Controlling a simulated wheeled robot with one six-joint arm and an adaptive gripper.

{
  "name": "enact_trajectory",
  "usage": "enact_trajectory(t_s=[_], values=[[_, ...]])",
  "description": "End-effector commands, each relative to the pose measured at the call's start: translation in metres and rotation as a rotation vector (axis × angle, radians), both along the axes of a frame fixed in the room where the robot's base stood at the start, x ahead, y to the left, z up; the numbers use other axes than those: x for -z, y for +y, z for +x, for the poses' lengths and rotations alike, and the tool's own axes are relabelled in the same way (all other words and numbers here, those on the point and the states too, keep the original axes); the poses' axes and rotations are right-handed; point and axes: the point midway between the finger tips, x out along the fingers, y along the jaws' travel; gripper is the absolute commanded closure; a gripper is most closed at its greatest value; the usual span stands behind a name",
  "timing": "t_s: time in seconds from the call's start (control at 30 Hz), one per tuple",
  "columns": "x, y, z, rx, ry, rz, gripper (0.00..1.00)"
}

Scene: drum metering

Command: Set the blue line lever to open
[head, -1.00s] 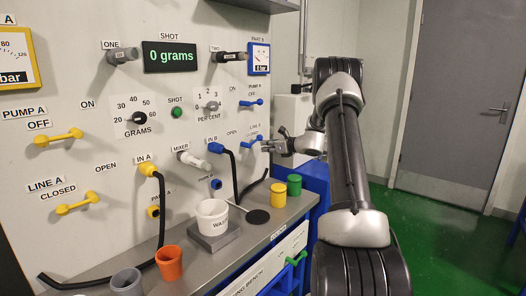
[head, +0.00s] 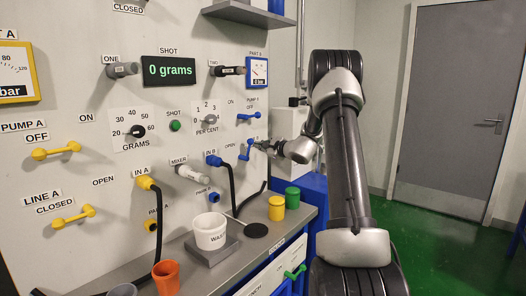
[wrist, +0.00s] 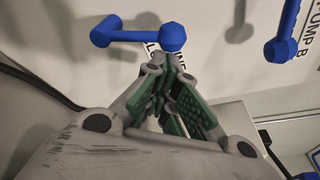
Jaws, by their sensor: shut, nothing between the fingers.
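The blue line lever (head: 247,150) is on the white panel, by the LINE B label, with an OPEN label (head: 230,147) to its left. It stands steeply, its lower end slanting down and left. It also shows in the wrist view (wrist: 138,36), lying sideways just beyond my fingers. My gripper (head: 260,146) is shut and empty, just right of the lever. Its fingers also show in the wrist view (wrist: 166,85). I cannot tell whether the fingertips touch the lever. The CLOSED label is partly hidden behind them.
A blue IN B fitting (head: 213,160) with a black hose is at lower left. Yellow (head: 276,208) and green (head: 292,197) cups and a white waste cup (head: 210,231) stand on the bench below.

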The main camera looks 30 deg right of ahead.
Motion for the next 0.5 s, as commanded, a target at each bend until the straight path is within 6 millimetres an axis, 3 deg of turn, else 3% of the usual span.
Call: enact_trajectory(t_s=[0.5], values=[[-0.012,0.016,-0.006,-0.001,-0.017,-0.045,1.0]])
